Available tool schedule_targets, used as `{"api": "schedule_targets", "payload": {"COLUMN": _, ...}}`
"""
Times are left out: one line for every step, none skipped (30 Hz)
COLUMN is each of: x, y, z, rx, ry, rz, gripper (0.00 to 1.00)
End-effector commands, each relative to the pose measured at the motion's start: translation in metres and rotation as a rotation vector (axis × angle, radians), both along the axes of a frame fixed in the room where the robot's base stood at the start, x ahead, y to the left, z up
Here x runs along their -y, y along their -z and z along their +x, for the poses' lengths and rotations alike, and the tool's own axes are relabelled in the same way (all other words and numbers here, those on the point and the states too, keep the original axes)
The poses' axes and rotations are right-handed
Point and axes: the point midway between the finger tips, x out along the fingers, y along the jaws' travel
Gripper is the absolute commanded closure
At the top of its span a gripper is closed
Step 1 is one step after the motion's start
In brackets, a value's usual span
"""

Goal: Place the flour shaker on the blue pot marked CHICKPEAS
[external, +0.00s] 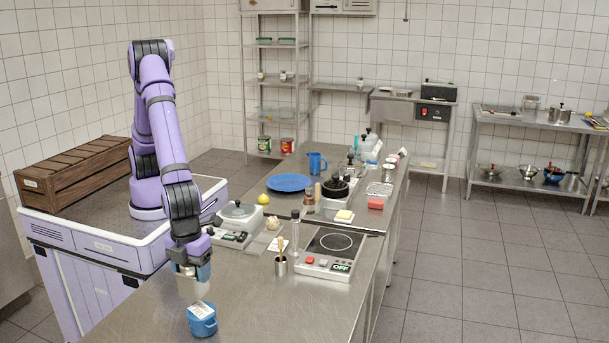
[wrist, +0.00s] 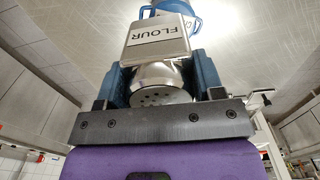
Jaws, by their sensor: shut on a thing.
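My gripper (external: 190,268) is shut on the flour shaker (external: 192,288), which hangs below the fingers over the steel counter. In the wrist view, the shaker (wrist: 158,48) shows its FLOUR label and a pierced metal top between the blue fingers of my gripper (wrist: 164,80). The blue pot (external: 202,326) stands on the counter just in front and slightly right of the shaker, with a white label on top too small to read. Part of the pot (wrist: 192,18) shows beyond the shaker in the wrist view, mostly hidden. I cannot tell the exact gap between shaker and pot.
A metal cup with utensils (external: 281,266) and a hot plate marked OFF (external: 331,252) stand to the right. A scale (external: 236,224) is behind my gripper. The counter (external: 262,312) right of the pot is clear.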

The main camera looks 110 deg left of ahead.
Motion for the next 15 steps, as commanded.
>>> {"api": "schedule_targets", "payload": {"x": 0.005, "y": 0.001, "z": 0.007, "rx": 0.001, "ry": -0.001, "rz": 0.000, "gripper": 0.67}}
{"api": "schedule_targets", "payload": {"x": 0.006, "y": 0.001, "z": 0.009, "rx": 0.000, "ry": 0.000, "rz": 0.000, "gripper": 0.67}}
{"api": "schedule_targets", "payload": {"x": 0.008, "y": 0.001, "z": 0.013, "rx": 0.000, "ry": 0.000, "rz": 0.000, "gripper": 0.67}}
{"api": "schedule_targets", "payload": {"x": 0.010, "y": 0.001, "z": 0.014, "rx": 0.001, "ry": 0.000, "rz": 0.000, "gripper": 0.67}}
{"api": "schedule_targets", "payload": {"x": 0.010, "y": 0.002, "z": 0.015, "rx": 0.000, "ry": 0.001, "rz": 0.000, "gripper": 0.67}}
{"api": "schedule_targets", "payload": {"x": 0.011, "y": 0.002, "z": 0.016, "rx": 0.000, "ry": 0.001, "rz": 0.001, "gripper": 0.67}}
{"api": "schedule_targets", "payload": {"x": 0.011, "y": 0.003, "z": 0.016, "rx": 0.000, "ry": 0.001, "rz": 0.001, "gripper": 0.67}}
{"api": "schedule_targets", "payload": {"x": 0.011, "y": 0.005, "z": 0.016, "rx": -0.001, "ry": 0.001, "rz": 0.001, "gripper": 0.67}}
{"api": "schedule_targets", "payload": {"x": 0.011, "y": 0.008, "z": 0.016, "rx": -0.002, "ry": 0.001, "rz": 0.002, "gripper": 0.67}}
{"api": "schedule_targets", "payload": {"x": 0.011, "y": 0.011, "z": 0.016, "rx": -0.002, "ry": 0.002, "rz": 0.002, "gripper": 0.67}}
{"api": "schedule_targets", "payload": {"x": 0.011, "y": 0.015, "z": 0.016, "rx": -0.001, "ry": 0.002, "rz": 0.002, "gripper": 0.67}}
{"api": "schedule_targets", "payload": {"x": 0.012, "y": 0.020, "z": 0.016, "rx": -0.001, "ry": 0.002, "rz": 0.002, "gripper": 0.67}}
{"api": "schedule_targets", "payload": {"x": 0.011, "y": 0.024, "z": 0.016, "rx": -0.001, "ry": 0.002, "rz": 0.002, "gripper": 0.67}}
{"api": "schedule_targets", "payload": {"x": 0.011, "y": 0.028, "z": 0.016, "rx": -0.002, "ry": 0.001, "rz": 0.003, "gripper": 0.67}}
{"api": "schedule_targets", "payload": {"x": 0.011, "y": 0.033, "z": 0.016, "rx": -0.001, "ry": 0.001, "rz": 0.002, "gripper": 0.67}}
